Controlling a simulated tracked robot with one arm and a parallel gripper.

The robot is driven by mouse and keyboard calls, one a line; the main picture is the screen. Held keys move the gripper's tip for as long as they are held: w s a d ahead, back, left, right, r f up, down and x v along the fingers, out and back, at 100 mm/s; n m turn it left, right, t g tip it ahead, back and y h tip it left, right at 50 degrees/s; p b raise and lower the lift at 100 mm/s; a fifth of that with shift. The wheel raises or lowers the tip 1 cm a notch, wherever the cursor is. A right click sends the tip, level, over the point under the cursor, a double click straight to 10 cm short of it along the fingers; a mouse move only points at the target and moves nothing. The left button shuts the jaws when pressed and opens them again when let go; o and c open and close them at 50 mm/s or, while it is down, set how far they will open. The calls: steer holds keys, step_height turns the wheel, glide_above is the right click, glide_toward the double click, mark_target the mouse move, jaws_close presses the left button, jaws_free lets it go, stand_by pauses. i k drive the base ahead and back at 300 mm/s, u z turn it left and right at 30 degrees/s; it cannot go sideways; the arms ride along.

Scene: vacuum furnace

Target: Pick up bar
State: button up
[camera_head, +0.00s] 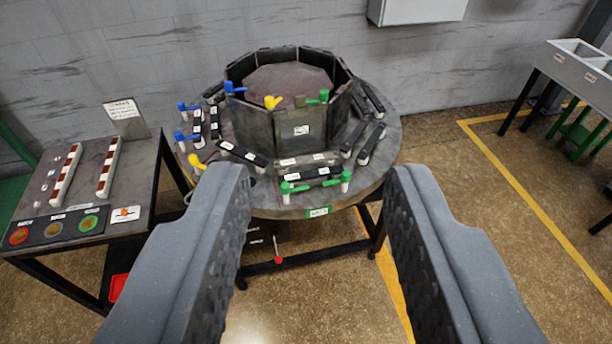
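My gripper (318,190) is open, its two grey fingers wide apart with nothing between them. Beyond the fingers stands a round metal table (385,150) with an octagonal dark furnace chamber (302,133) in its middle. Several dark bars with white labels lie around the chamber. One dark bar (243,154) lies at the front left of the chamber, another (312,173) at the front, and another (371,143) at the right. The gripper is apart from all of them. The task does not tell which bar is meant.
Blue, yellow and green valve handles stick up around the round table, such as a green one (345,176). A side table (130,180) at left holds two red-and-white strips and a button panel (55,230). A bin stand (580,75) is at far right.

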mark_target(312, 174)
steer(key=u, duration=0.05)
steer(key=i, duration=1.05)
steer(key=z, duration=2.7)
steer(key=k, duration=1.1)
steer(key=u, duration=0.45)
